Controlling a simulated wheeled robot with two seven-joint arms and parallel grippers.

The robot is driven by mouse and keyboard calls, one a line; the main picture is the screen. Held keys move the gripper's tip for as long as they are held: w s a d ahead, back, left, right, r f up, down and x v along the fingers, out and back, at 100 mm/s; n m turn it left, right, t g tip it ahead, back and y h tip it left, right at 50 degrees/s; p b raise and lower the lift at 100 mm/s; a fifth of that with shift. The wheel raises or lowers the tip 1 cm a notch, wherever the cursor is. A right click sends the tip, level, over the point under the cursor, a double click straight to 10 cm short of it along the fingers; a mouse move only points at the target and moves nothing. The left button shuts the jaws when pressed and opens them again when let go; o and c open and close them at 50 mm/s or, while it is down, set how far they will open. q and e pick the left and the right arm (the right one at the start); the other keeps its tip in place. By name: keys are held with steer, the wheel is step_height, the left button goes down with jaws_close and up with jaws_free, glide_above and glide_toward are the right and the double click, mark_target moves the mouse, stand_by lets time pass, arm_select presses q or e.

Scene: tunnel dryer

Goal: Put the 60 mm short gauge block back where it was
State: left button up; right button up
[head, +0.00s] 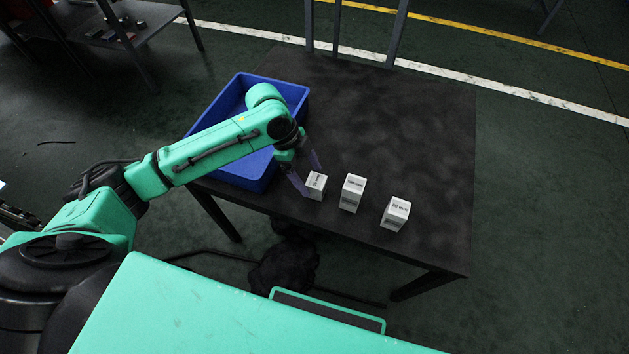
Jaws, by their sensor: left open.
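Three white gauge blocks with dark printing stand in a row on the dark table (420,130). The left block (317,187) looks the shortest; the middle block (352,194) and the right block (396,214) look taller. The printing is too small to read. My left gripper (312,182) is open at the left block, one finger at its left side and the other behind its top. I cannot tell whether the fingers touch it. My right gripper is not in view.
A blue bin (232,97) stands on the table's left part, behind and under my left arm. The back and right of the table are clear. A grey shelf (150,22) with small items stands at the far left.

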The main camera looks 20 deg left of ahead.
arm_select(q)
steer(key=v, duration=0.8)
steer(key=shift+p, duration=0.45)
steer(key=shift+s, duration=0.1)
